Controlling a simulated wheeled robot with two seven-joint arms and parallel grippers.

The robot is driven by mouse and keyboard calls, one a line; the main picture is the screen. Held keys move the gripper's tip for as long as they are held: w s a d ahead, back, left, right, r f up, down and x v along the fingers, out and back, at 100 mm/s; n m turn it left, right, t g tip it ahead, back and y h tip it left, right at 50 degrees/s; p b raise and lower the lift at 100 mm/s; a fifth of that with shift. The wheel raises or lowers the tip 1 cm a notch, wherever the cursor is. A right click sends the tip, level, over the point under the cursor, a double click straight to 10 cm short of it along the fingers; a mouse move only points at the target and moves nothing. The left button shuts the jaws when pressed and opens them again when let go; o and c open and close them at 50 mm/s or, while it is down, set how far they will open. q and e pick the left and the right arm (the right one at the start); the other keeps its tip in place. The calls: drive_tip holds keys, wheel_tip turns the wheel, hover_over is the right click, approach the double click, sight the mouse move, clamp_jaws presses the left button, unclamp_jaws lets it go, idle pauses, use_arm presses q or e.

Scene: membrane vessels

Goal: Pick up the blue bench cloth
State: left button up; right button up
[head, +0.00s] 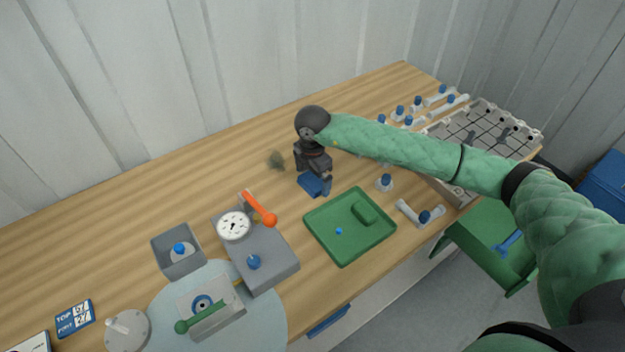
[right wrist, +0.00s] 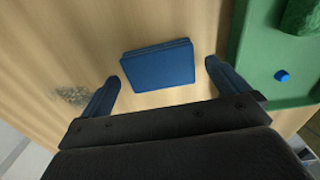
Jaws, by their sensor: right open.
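The blue bench cloth (head: 310,185) lies folded on the wooden table, left of the green tray. It also shows in the right wrist view (right wrist: 158,66) as a flat blue rectangle, fully in sight. My right gripper (head: 323,190) is above it. In the right wrist view the right gripper (right wrist: 163,82) is open, with one blue finger on each side of the cloth and a gap at both sides. Nothing is held. My left gripper is not in view.
The green tray (head: 318,242) with a green block and a small blue piece stands close to the right. A dark smudge (head: 276,160) marks the table at left. A grey gauge unit (head: 268,262) stands in front. Bare table (head: 150,205) lies left.

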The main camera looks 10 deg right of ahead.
sight(314, 180)
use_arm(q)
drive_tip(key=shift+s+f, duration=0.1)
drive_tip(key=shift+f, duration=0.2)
use_arm(e)
drive_tip(key=shift+f, duration=0.25)
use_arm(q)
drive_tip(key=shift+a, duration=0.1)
use_arm(e)
drive_tip(key=c, duration=1)
drive_tip(key=shift+r, duration=0.2)
drive_tip(key=r+b, duration=0.3)
drive_tip(key=shift+d+r, duration=0.3)
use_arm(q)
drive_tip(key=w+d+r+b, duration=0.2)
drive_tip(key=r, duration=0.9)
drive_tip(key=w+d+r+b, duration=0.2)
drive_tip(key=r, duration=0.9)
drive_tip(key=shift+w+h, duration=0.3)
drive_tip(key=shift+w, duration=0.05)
use_arm(e)
drive_tip(key=shift+s+d+r, duration=0.3)
drive_tip(key=shift+d+r, duration=0.85)
drive_tip(key=shift+d, duration=0.7)
drive_tip(key=shift+s+d+r, duration=0.25)
drive_tip(key=shift+d+r, duration=0.95)
drive_tip(key=shift+d, duration=0.6)
drive_tip(key=shift+s+d+r, duration=0.3)
drive_tip(key=shift+d+r, duration=0.85)
drive_tip(key=shift+d, duration=0.7)
